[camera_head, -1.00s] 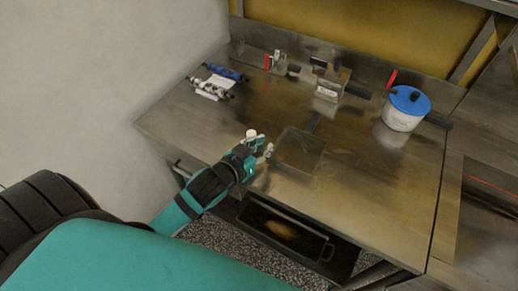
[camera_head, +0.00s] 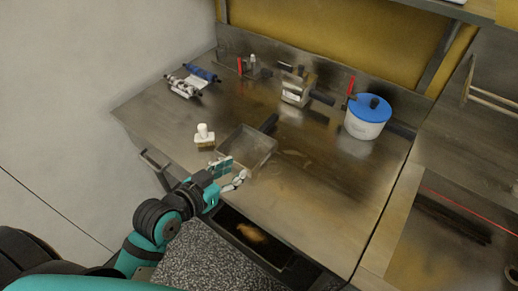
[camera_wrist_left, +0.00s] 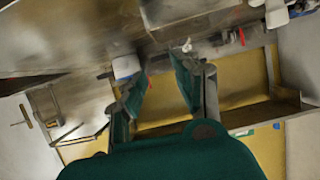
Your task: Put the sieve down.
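My left gripper (camera_head: 232,176) is at the sieve's near left side, toward the table's front edge. Whether it touches the rim cannot be told from the head view. In the left wrist view, the two fingers (camera_wrist_left: 160,88) stand apart with nothing between them. My right gripper is in neither view.
A white-handled brush (camera_head: 204,134) stands left of the sieve. Behind are blue-and-white rollers (camera_head: 190,80), a metal box (camera_head: 296,90) and a blue-lidded pot (camera_head: 368,118). An open drawer (camera_head: 262,240) lies below the front edge. The worktop right of the sieve (camera_head: 320,185) is clear.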

